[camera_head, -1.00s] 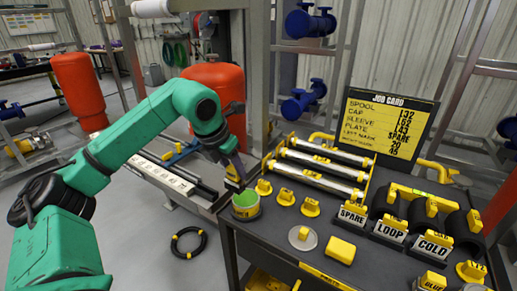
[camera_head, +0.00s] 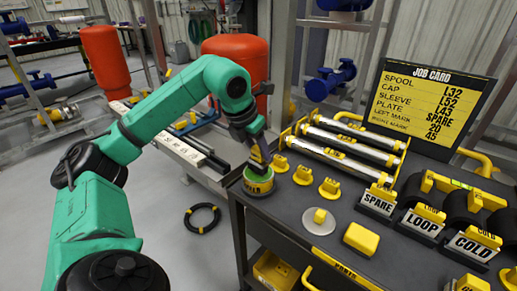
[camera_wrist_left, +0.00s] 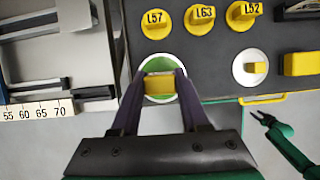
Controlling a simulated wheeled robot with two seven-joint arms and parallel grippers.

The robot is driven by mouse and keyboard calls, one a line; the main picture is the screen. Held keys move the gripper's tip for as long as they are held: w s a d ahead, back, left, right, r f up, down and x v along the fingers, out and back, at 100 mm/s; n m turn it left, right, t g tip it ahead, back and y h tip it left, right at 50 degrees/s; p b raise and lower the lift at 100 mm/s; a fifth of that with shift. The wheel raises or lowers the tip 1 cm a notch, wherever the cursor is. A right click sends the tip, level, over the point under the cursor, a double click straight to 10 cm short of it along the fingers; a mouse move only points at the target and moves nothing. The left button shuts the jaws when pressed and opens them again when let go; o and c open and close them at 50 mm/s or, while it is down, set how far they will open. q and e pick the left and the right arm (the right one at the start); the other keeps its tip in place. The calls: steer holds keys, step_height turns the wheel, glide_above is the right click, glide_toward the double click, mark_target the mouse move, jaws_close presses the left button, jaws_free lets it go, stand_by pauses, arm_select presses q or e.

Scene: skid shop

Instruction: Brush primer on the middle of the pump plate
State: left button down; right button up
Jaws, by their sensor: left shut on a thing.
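My left gripper (camera_head: 258,155) is shut on a yellow block-shaped handle (camera_wrist_left: 159,85), which I take to be the brush. It is right over a round pot (camera_head: 259,189) with green inside and a yellow band, at the table's left corner. The wrist view shows the handle between both fingers, with the pot's pale rim (camera_wrist_left: 146,62) around it. The bristles are hidden, so I cannot tell how deep they are. I cannot make out the pump plate for certain. My right gripper is outside the head view; a dark two-pronged teal part (camera_wrist_left: 280,140) in the wrist view may be it.
The dark table (camera_head: 290,222) carries yellow-handled caps (camera_head: 303,175), a pale disc (camera_head: 319,221), a yellow block (camera_head: 361,239), metal spools (camera_head: 345,145) and black sleeves. A job card (camera_head: 428,95) stands behind.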

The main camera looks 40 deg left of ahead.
stand_by(0.6)
arm_select(q)
steer(key=shift+f+b, duration=0.4)
steer(key=shift+f, duration=0.05)
steer(key=shift+f, duration=0.1)
stand_by(1.0)
step_height(320, 180, up, 7)
steer(key=p, duration=0.7)
steer(key=shift+p, duration=0.3)
stand_by(0.4)
